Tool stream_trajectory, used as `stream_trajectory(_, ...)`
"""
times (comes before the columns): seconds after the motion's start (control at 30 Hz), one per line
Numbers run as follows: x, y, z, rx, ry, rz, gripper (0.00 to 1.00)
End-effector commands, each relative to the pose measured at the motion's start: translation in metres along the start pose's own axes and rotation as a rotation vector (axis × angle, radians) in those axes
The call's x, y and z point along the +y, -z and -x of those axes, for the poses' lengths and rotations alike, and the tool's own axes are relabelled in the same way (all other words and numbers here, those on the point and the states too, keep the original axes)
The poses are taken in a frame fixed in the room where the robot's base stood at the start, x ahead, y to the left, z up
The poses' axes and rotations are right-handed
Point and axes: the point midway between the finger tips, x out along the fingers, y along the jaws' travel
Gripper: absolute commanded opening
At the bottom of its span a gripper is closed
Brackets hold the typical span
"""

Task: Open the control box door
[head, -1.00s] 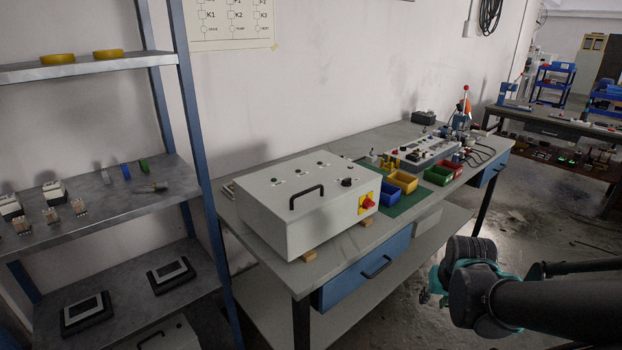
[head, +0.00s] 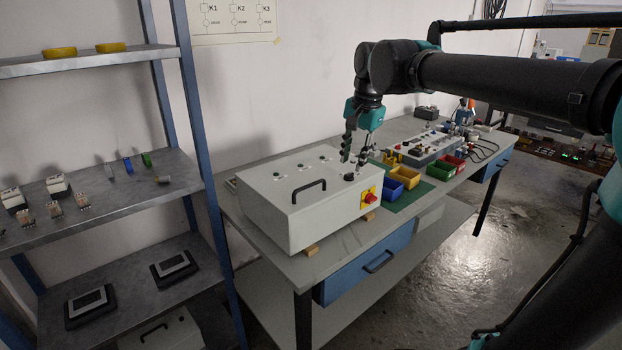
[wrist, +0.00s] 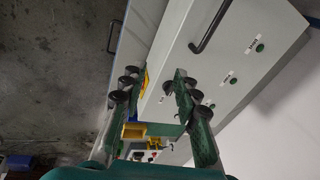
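The control box (head: 290,222) is a light grey box on the workbench, and its lid lies shut. A black handle (head: 308,186) arches over its top; the handle also shows in the wrist view (wrist: 209,28). A black knob (head: 349,177) sits near the top's right corner. A red switch on a yellow plate (head: 369,195) is on the right end face. My gripper (head: 354,158) points down above the knob corner, to the right of the handle. In the wrist view its two fingers (wrist: 150,88) are spread apart with nothing held. Whether a finger touches the knob cannot be told.
A metal shelf rack (head: 118,208) stands at the left. A blue drawer (head: 365,268) is below the bench top.

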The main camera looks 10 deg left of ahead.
Motion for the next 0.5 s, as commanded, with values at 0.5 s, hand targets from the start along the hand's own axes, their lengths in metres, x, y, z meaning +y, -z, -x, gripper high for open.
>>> stream_trajectory(0.5, -0.081, -0.056, 0.081, -0.062, -0.029, -0.174, 0.31)
